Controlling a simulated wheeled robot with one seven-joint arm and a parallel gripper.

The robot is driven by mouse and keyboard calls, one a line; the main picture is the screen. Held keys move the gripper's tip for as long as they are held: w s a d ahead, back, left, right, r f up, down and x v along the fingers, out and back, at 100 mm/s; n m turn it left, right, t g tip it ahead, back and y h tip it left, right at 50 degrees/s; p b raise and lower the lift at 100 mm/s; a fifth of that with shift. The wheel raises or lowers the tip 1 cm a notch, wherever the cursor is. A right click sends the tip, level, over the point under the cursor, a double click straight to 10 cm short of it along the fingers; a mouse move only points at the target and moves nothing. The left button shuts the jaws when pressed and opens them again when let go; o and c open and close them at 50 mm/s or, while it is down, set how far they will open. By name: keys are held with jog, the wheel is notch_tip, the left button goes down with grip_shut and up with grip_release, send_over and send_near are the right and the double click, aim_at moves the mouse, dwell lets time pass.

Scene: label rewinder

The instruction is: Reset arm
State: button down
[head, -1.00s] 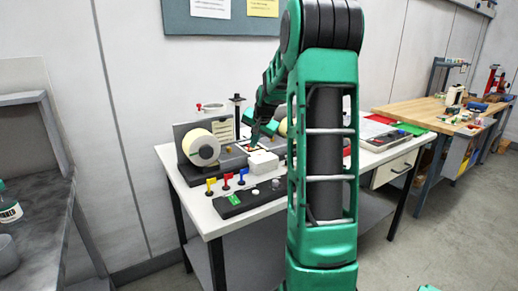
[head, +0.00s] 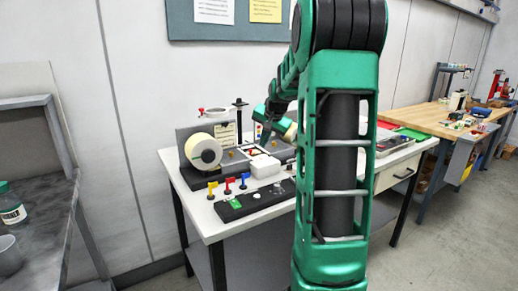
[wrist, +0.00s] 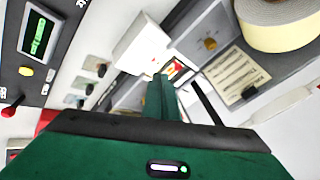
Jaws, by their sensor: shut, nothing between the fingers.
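My gripper (wrist: 160,95) shows in the wrist view with its green fingers together and nothing between them. In the head view my gripper (head: 265,138) is above the label rewinder on the white table, right of the cream label roll (head: 203,151) and behind the white box (head: 264,166). The white box also shows in the wrist view (wrist: 140,42), beyond the fingers. The cream roll (wrist: 278,22) is at the upper right there. My upper arm hides the right part of the rewinder in the head view.
A black control panel (head: 230,211) with a green display lies at the table's front. Yellow, red and blue flag-shaped pieces (head: 228,186) stand behind it. A grey bench (head: 40,215) is at left. A wooden workbench (head: 425,117) stands at right. Floor between is clear.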

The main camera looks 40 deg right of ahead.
jog(key=v, duration=0.6)
jog(key=s+a+f+n+g+y, duration=0.1)
jog(key=s+a+f+n+g, duration=0.2)
jog(key=s+a, duration=0.9)
jog(key=s+a+f+n+g+y, duration=0.2)
jog(key=s+a+f, duration=0.8)
jog(key=s, duration=0.8)
jog(key=a+n+g, duration=0.1)
jog(key=a+n, duration=0.1)
jog(key=a, duration=0.1)
jog(key=shift+s+a+n, duration=0.15)
jog(key=shift+s+n, duration=0.05)
jog(key=shift+n, duration=0.2)
